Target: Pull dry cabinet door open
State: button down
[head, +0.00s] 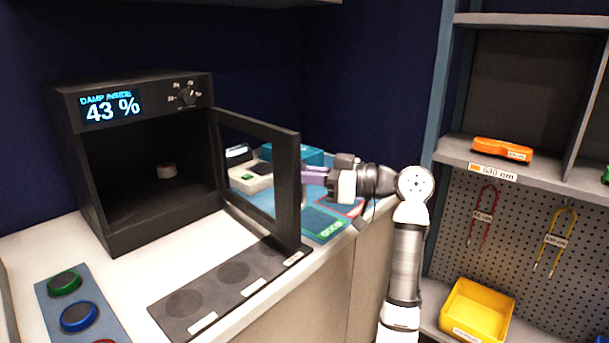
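The dry cabinet (95,180) is a black box at the left on the white counter. Its display reads "DAMP INSIDE 43 %". Its black framed door (286,190) stands wide open, swung out from the right side of the opening toward the front right. My gripper (306,177) is at the right of the door, its purple fingers pointing left at the outer end of the door frame. The fingertips are close to or behind the frame. I cannot tell whether they touch it or how far apart they are.
A dark mat with round spots (235,272) lies in front of the cabinet, partly beneath the door. Green (65,283) and blue (79,317) discs lie on a panel at front left. Blue and white items crowd the counter behind the door. Shelves with a yellow bin (476,312) stand right.

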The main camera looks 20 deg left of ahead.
jog(key=c, duration=1.6)
grip_release()
jog(key=shift+a, duration=0.1)
jog(key=d, duration=0.4)
jog(key=d+b, duration=0.1)
jog(key=d, duration=0.4)
jog(key=w+d+b, duration=0.1)
jog(key=d, duration=0.3)
jog(key=shift+d, duration=0.4)
